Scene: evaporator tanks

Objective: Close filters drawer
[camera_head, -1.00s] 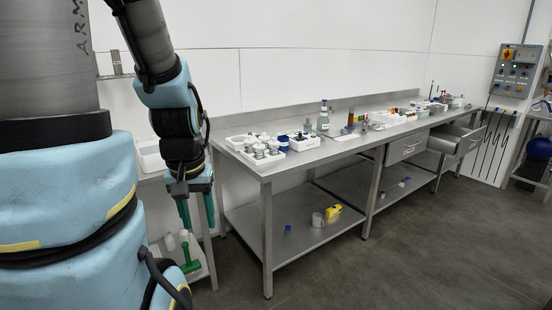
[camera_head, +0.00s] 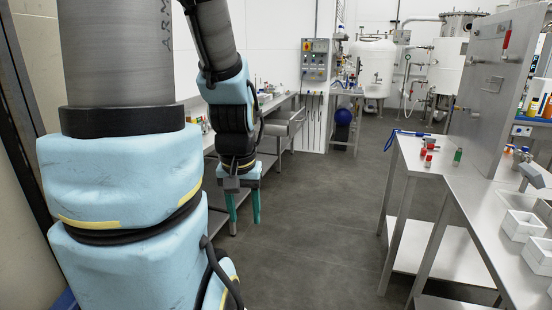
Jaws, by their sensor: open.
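A grey metal drawer (camera_head: 288,124) juts out from under the top of the long steel bench (camera_head: 268,104) along the left wall, and looks open. Whether it is the filters drawer cannot be told, as no label or contents can be made out. My gripper (camera_head: 244,226) hangs pointing down in front of the bench, nearer to me than the drawer. Its two green fingers are apart, with nothing between them. My arm hides much of the near part of the bench.
Grey floor (camera_head: 325,220) lies clear between the benches. A steel table (camera_head: 425,185) with small red and green items and an upright panel (camera_head: 490,90) stands at right. A control box (camera_head: 315,60), blue ball (camera_head: 343,116) and white tank (camera_head: 372,68) are beyond.

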